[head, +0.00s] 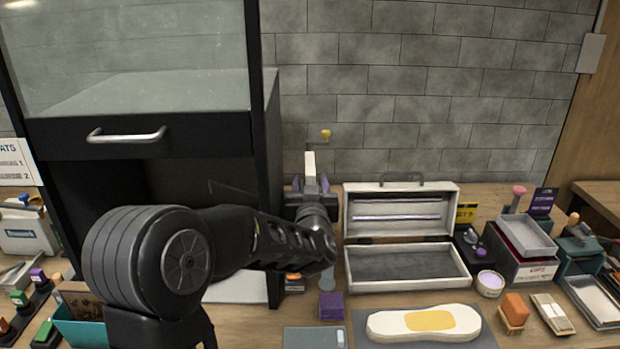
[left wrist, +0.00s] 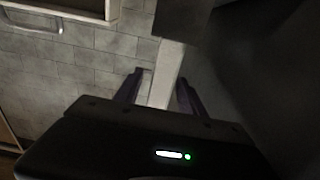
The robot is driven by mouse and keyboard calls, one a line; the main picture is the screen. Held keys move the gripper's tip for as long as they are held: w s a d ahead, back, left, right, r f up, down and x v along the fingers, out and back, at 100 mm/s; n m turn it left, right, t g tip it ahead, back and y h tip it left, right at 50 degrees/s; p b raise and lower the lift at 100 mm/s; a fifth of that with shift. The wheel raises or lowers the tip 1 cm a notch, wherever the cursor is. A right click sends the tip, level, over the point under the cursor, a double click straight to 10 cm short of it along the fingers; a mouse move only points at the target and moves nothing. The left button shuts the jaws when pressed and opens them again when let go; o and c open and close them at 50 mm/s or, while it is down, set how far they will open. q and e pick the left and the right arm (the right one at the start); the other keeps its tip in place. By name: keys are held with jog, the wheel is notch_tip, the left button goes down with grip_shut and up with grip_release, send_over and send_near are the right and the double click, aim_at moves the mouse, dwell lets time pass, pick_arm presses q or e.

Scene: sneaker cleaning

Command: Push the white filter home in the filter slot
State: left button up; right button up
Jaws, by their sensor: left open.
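A narrow white piece, which looks like the white filter (head: 310,163), stands upright beside the right side of the dark cabinet. My left gripper (head: 311,184) is open, with its purple-tipped fingers at the lower end of this piece. In the left wrist view, the white strip (left wrist: 167,75) lies between the two spread fingers of the left gripper (left wrist: 159,88). I cannot tell whether the fingers touch it. The filter slot is not clearly visible, and I cannot tell how deep the filter sits. My right gripper is not in view.
The dark cabinet (head: 140,136) with a glass front stands at left. An open white case (head: 402,285) is close to the right of my left gripper. A white sole-shaped piece (head: 385,324) lies at the front. Several boxes crowd the right; the grey tiled wall (head: 430,80) is behind.

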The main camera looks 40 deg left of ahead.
pick_arm(q)
jog(key=shift+v, duration=1.5)
